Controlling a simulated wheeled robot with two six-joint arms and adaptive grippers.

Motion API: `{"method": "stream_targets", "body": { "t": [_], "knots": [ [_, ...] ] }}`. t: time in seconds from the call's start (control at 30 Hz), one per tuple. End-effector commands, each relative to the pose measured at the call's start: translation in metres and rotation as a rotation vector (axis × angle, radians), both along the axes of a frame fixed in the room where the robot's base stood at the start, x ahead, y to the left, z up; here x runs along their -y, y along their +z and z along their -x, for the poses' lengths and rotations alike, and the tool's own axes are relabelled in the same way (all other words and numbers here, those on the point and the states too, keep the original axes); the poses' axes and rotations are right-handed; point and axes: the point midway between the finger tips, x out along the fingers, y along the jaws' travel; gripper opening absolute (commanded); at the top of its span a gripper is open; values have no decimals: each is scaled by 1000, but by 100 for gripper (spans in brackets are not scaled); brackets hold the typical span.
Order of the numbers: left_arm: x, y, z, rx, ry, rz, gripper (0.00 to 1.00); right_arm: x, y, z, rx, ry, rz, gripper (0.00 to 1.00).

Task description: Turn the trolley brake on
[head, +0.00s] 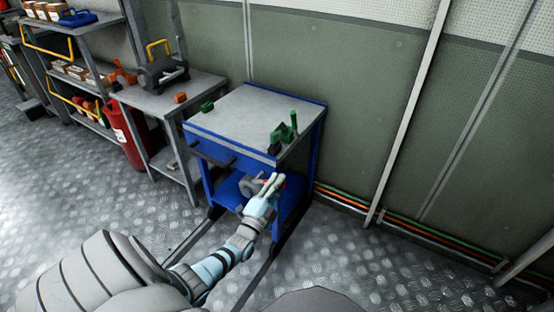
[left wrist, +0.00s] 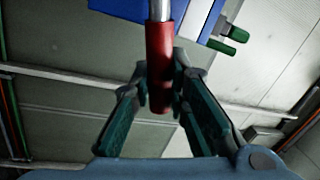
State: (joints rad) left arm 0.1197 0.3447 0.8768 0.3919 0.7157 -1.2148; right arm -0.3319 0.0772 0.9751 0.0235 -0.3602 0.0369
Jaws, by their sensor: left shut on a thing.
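The blue trolley (head: 236,148) with a grey top stands against the wall in the head view. A brake lever with a red grip (left wrist: 160,62) on a metal rod shows in the left wrist view, the rod running up from it. My left gripper (head: 272,183) is at the trolley's front right side, below the top. In the left wrist view its green-padded fingers (left wrist: 160,85) are around the red grip, shut on it. In the head view the fingers mostly hide the lever. My right gripper is not in view.
A grey workbench (head: 170,98) stands to the left, with a red bin (head: 128,140) and shelves (head: 75,62) beyond. Pipes (head: 345,200) run along the wall base. The checkered floor at right is clear.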

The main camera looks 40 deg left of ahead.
Motion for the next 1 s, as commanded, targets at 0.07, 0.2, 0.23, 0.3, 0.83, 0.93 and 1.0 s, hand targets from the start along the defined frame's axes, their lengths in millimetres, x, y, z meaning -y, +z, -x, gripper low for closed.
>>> {"method": "stream_targets", "body": {
  "t": [0.07,0.2,0.23,0.3,0.83,0.93,1.0],
  "knots": [
    [0,-1,0,-4,0,-7,0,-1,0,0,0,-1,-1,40],
    [0,-1,0,-5,0,-11,0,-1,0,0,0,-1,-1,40],
    [0,-1,0,-5,0,-11,0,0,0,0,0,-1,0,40],
    [0,-1,0,-5,0,-11,0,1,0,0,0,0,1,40],
    [0,-1,1,-3,1,-10,36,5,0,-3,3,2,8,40],
    [2,-3,8,-4,0,-9,36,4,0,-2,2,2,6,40],
    [5,-6,21,-5,0,-9,36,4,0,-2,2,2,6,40]
  ]
}}
